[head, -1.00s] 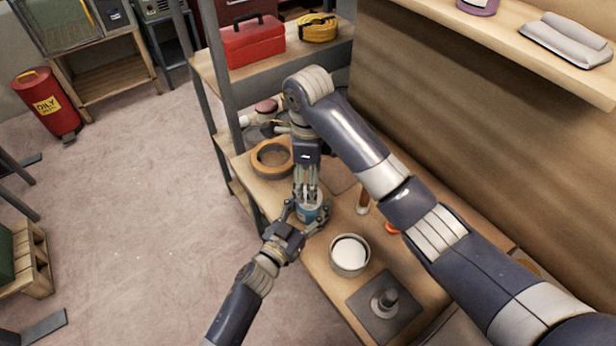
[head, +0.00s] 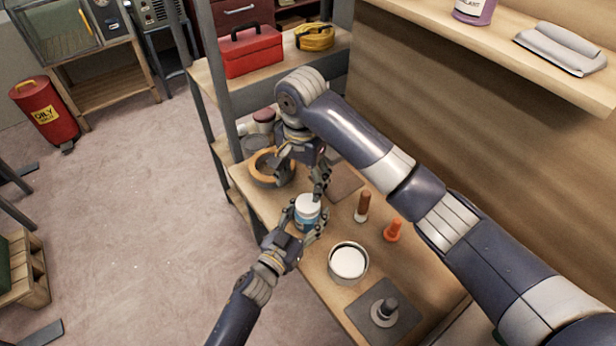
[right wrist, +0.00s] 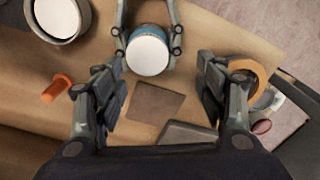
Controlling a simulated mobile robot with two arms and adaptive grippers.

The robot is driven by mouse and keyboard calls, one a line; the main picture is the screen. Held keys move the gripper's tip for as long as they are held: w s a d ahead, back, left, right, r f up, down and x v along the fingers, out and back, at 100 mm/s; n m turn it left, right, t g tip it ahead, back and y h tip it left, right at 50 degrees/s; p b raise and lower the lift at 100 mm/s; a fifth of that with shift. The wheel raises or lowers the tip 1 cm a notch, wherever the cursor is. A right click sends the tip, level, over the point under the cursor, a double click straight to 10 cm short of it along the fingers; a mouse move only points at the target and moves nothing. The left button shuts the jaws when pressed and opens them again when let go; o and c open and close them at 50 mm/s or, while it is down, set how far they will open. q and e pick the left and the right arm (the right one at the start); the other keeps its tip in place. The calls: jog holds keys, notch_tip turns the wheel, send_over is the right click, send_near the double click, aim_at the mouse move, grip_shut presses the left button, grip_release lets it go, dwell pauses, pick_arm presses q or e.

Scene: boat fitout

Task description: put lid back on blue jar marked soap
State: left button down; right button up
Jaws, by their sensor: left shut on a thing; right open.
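The blue jar (head: 306,214) stands upright near the table's front edge. A flat white round lid (head: 307,202) shows on top and looks level; in the right wrist view the white lid (right wrist: 147,54) covers the jar top, with a blue band below. No soap marking is readable. My left gripper (head: 305,222) is shut around the jar's sides; its fingers also show in the right wrist view (right wrist: 147,32). My right gripper (head: 303,172) is open and empty, behind the jar and apart from it. In its wrist view the fingers (right wrist: 160,82) are spread wide.
A pot with a white top (head: 348,263) stands in front of the jar. A wooden-handled tool (head: 362,207) and an orange piece (head: 393,230) are to the right. A tan ring (head: 264,167) lies behind left. A dark plate with a knob (head: 383,310) is at the front.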

jog(key=n, duration=0.4)
jog(key=shift+r, duration=0.25)
jog(key=n, duration=0.4)
jog(key=shift+r, duration=0.1)
jog(key=n, duration=0.3)
jog(key=shift+r+n, duration=0.15)
jog(key=shift+n, duration=0.25)
jog(key=n, duration=0.7)
jog(key=shift+s+d+r, duration=0.1)
jog(key=shift+d, duration=0.05)
jog(key=n, duration=0.4)
jog(key=shift+d, duration=0.15)
jog(key=n, duration=0.5)
jog(key=shift+s+d+r, duration=0.1)
jog(key=shift+s+d, duration=0.05)
jog(key=shift+d, duration=0.1)
jog(key=n, duration=0.3)
jog(key=shift+s+d, duration=0.1)
jog(key=shift+d, duration=0.1)
